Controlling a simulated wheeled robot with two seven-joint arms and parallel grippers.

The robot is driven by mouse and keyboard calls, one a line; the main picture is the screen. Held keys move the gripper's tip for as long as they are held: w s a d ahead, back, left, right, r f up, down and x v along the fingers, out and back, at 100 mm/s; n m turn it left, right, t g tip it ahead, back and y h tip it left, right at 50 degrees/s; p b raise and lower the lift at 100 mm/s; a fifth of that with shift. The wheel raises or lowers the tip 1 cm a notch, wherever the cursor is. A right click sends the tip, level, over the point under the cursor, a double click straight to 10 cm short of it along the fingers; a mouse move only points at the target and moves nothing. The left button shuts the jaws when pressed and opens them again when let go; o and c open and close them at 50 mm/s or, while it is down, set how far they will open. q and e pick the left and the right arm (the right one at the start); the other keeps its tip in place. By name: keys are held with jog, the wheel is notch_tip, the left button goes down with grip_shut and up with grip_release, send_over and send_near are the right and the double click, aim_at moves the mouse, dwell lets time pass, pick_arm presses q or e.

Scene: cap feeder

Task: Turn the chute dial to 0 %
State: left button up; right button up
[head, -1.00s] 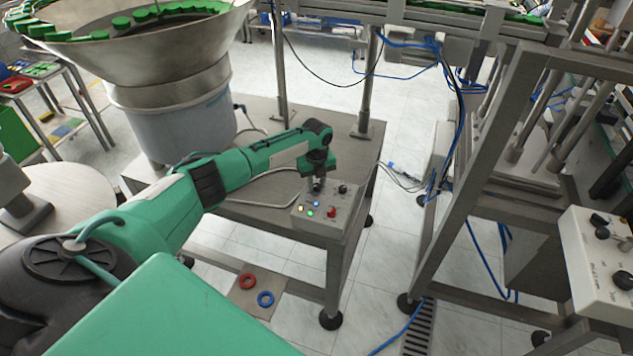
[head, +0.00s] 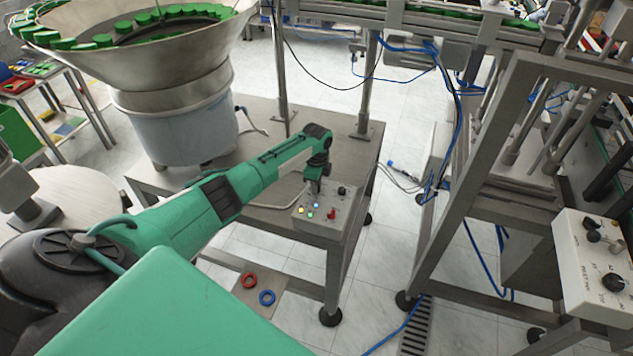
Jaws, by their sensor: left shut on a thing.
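A small grey control box (head: 336,217) stands at the front corner of the metal table. Its top carries small lit buttons, a red switch (head: 331,214) and a black knob (head: 342,190). My left gripper (head: 315,188) points down onto the back left part of the box top, beside that black knob. It is shut on a dial there, which the fingers mostly hide. I cannot read the dial's marking or setting. My right gripper is not in view.
The bowl feeder (head: 148,72) with green caps stands behind my left arm. Another box with black knobs (head: 592,262) is at the right, by a metal frame. A red ring (head: 249,281) and a blue ring (head: 267,298) lie low near the table's front.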

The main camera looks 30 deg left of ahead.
pick_arm(q)
jog(key=n+p, duration=0.2)
jog(key=n, duration=0.4)
jog(key=shift+r+n, duration=0.15)
jog(key=shift+n, duration=0.15)
jog(key=n+p, duration=0.2)
jog(key=n, duration=0.4)
jog(key=shift+p, duration=0.3)
jog(key=n+p, duration=0.1)
jog(key=n, duration=0.5)
jog(key=shift+w+n+p, duration=0.1)
jog(key=shift+n+p, duration=0.2)
jog(key=shift+p, duration=0.1)
jog(key=n+p, duration=0.1)
jog(key=n, duration=0.4)
jog(key=shift+n, duration=0.3)
jog(key=o, duration=1)
